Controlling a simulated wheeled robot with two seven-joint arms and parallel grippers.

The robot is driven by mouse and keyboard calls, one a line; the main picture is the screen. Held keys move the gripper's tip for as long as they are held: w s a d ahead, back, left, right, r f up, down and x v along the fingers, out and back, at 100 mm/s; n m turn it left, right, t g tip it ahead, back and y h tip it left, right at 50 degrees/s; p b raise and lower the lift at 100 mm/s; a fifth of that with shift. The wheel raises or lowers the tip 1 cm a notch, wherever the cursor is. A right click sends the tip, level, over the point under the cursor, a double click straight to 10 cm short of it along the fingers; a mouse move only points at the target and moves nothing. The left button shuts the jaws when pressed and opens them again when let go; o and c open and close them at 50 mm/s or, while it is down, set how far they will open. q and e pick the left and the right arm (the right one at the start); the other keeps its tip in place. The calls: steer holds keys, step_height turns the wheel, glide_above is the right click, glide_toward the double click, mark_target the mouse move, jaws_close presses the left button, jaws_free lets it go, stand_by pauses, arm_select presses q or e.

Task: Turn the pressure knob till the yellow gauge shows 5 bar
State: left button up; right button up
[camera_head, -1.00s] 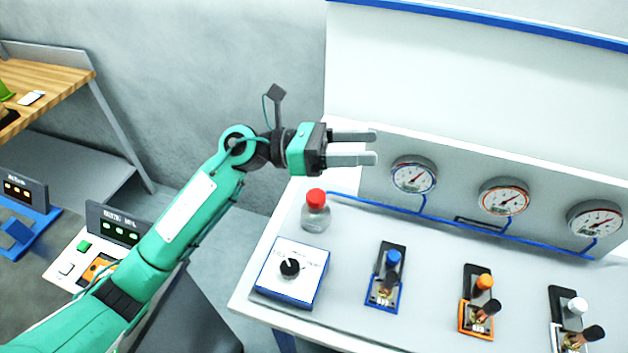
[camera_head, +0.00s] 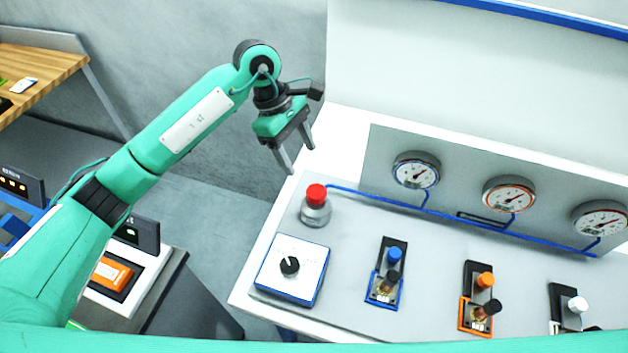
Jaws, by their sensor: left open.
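A black knob (camera_head: 289,266) sits on a white, blue-edged box (camera_head: 307,285) at the left end of the white bench. No rim looks clearly yellow, and the readings are too small to make out. My left gripper (camera_head: 300,160) is open and empty, fingers pointing down, above and behind the knob box near the bench's back left. My right gripper is not in view.
Valves with blue (camera_head: 394,256), orange (camera_head: 485,280) and white (camera_head: 577,305) caps stand to the right. A blue hose (camera_head: 375,197) runs behind them. A teal part of mine crosses the bottom edge.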

mark_target(315, 191)
arm_select(q)
steer(key=p+x, duration=0.3)
steer(key=x, duration=0.5)
steer(key=shift+s+d+f, duration=0.15)
steer(key=shift+d+f, duration=0.05)
steer(key=shift+f, duration=0.15)
steer(key=shift+s+d+f+p, duration=0.1)
steer(key=shift+d+f+p, duration=0.15)
steer(key=shift+f, duration=0.4)
steer(key=c, duration=1)
steer(key=shift+o, duration=0.2)
steer(key=shift+a+f+n+b, duration=0.1)
steer(key=shift+f+n+b, duration=0.1)
steer(key=shift+n+b, duration=0.6)
steer(key=n+t+b, duration=0.1)
steer(key=n+b, duration=0.2)
steer(key=b, duration=0.1)
steer(key=n+t+b, duration=0.1)
steer(key=n+b, duration=0.2)
steer(key=b, duration=0.1)
steer(key=n+t+b, duration=0.2)
steer(key=b, duration=0.2)
steer(key=shift+s+n, duration=0.25)
steer(key=shift+n, duration=0.15)
steer(key=shift+n+t+b, duration=0.3)
steer(key=shift+n+b, duration=0.6)
steer(key=shift+b, duration=0.2)
steer(key=shift+r+n+b, duration=0.2)
steer(key=shift+n+b, duration=0.3)
steer(key=shift+n, duration=0.1)
